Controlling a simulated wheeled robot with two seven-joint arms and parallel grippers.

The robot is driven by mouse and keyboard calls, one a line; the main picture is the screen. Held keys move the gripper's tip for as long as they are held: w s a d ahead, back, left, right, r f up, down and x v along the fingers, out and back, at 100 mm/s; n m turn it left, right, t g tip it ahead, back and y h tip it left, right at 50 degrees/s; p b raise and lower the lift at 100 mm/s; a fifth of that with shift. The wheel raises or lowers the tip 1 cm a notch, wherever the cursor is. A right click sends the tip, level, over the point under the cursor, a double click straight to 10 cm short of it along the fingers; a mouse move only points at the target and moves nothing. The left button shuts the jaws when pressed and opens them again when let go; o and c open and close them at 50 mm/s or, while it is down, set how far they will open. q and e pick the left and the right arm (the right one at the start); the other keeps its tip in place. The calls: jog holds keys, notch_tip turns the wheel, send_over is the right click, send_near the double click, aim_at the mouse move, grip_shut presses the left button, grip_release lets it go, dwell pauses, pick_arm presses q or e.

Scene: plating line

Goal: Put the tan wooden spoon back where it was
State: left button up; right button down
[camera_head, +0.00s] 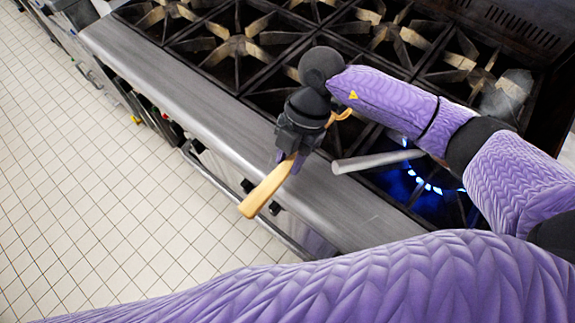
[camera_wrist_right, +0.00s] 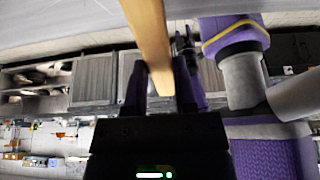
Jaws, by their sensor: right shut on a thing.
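The tan wooden spoon (camera_head: 263,191) is held tilted in my right gripper (camera_head: 291,158). Its broad flat end points down and left past the front edge of the stove, above the floor. A thin tan piece (camera_head: 340,116) shows on the other side of the gripper, partly hidden by it. In the right wrist view the spoon (camera_wrist_right: 148,35) runs up from between the two fingers of the right gripper (camera_wrist_right: 162,85), which are shut on it. A small dark shape beside a purple arm link in that view may be my left gripper (camera_wrist_right: 184,45); its jaws are unclear.
The stove (camera_head: 215,105) has several black grates and a wide steel front ledge. A blue flame (camera_head: 425,184) burns at the right, with a grey handle-like bar (camera_head: 378,161) reaching over it. A see-through grey container (camera_head: 507,95) stands behind my arm. The tiled floor (camera_head: 90,190) at left is clear.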

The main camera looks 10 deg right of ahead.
aim_at(294, 157)
notch_tip(294, 157, down, 3)
jog(key=shift+f+b, duration=0.1)
jog(key=shift+b, duration=0.3)
jog(key=shift+f, duration=0.15)
jog(key=shift+c, duration=2.1)
grip_release()
pick_arm(q)
jog(key=shift+d+f, duration=0.4)
jog(key=shift+f, duration=0.1)
jog(key=shift+a, duration=0.1)
